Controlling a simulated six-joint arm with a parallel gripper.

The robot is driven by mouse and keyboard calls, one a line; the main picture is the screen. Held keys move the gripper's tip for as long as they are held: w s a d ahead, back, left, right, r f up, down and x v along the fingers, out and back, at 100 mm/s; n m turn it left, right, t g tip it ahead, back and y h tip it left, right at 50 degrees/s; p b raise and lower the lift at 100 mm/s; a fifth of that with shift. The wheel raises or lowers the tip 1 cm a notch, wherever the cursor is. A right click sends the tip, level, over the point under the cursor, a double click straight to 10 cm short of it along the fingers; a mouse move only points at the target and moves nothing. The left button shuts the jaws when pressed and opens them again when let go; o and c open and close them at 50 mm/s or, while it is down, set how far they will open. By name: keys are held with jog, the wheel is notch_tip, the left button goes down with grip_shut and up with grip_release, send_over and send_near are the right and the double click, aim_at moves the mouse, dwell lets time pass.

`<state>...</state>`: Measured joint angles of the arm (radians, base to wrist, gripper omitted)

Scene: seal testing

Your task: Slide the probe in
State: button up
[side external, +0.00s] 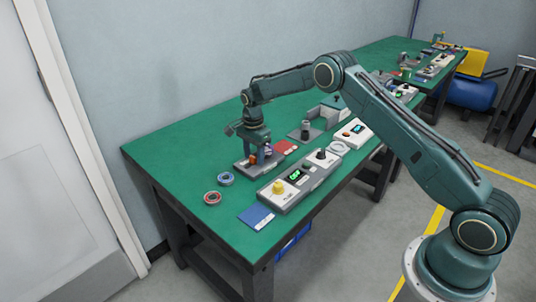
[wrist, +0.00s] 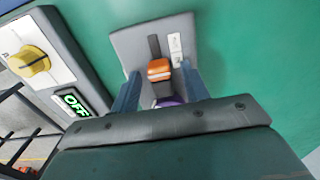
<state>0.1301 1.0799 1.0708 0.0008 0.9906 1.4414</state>
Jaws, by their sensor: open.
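A grey base plate (side external: 244,170) lies on the green bench, and it also shows in the wrist view (wrist: 126,45). An orange part (wrist: 159,70) with a dark strip (wrist: 154,46) beyond it stands over the plate. A purple part (wrist: 168,102) shows just nearer, mostly hidden by my gripper's body. I cannot tell which of these is the probe. My gripper (wrist: 160,82) is open, with one finger on each side of the orange and purple parts. In the side view my gripper (side external: 260,148) is low over the plate, and contact is unclear.
A control panel (side external: 288,198) with a yellow knob (side external: 278,187) and a green OFF display (wrist: 74,102) stands beside the plate. Red (side external: 212,198) and blue (side external: 226,178) rings and a blue card (side external: 256,216) lie nearby.

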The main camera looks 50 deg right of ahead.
aim_at(254, 155)
notch_tip(254, 155, up, 14)
dwell(0.7)
jog(key=s+a+r+n+t, duration=0.4)
jog(key=s+r+n, duration=0.5)
jog(key=s+r, duration=0.95)
jog(key=s+a+f+n, duration=0.2)
jog(key=s+n, duration=0.2)
jog(key=s, duration=0.8)
jog(key=s+a+f+n+t, duration=0.1)
jog(key=s+n, duration=0.4)
jog(key=s, duration=0.7)
jog(key=shift+s+a+f+t, duration=0.3)
jog(key=shift+a+f, duration=0.2)
